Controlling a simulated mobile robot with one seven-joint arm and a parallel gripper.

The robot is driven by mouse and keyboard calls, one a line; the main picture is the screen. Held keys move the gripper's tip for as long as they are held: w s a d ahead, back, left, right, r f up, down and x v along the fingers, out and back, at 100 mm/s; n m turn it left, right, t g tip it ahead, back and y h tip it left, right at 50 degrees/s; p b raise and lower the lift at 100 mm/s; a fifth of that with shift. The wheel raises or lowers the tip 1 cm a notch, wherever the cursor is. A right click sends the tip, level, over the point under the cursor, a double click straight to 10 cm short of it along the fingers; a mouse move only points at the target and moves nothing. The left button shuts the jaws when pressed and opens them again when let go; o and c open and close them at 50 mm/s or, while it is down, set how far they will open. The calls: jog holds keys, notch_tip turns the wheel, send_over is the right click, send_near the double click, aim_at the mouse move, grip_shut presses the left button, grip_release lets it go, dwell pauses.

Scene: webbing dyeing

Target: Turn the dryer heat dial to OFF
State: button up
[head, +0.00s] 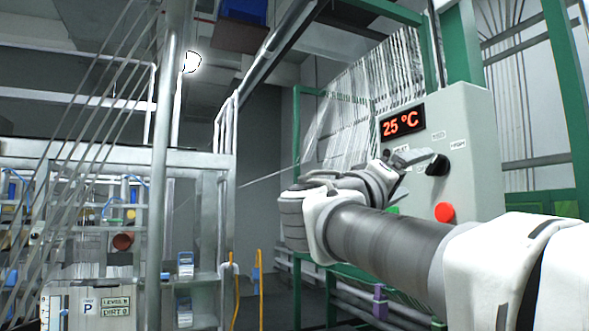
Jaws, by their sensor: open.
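The black heat dial (437,165) sits on the front of the light grey dryer control box (470,183). Small labels around it look like MED and HIGH; those to its left are partly hidden by my gripper. The dial's exact setting is too small to tell. My gripper (414,160) is open, close to the left side of the dial. I cannot tell whether a finger touches it. A red display (402,121) above the dial reads 25 °C.
A red button (444,212) is below the dial, and a green one (394,210) is partly behind my arm. Green frame posts (567,90) and strands of webbing (365,95) stand around the box. A metal frame (160,160) with a dyeing panel stands at left.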

aim_at(432, 166)
jog(key=p+x, duration=0.1)
jog(key=x, duration=0.7)
jog(key=shift+c, duration=0.3)
jog(key=c, duration=1.3)
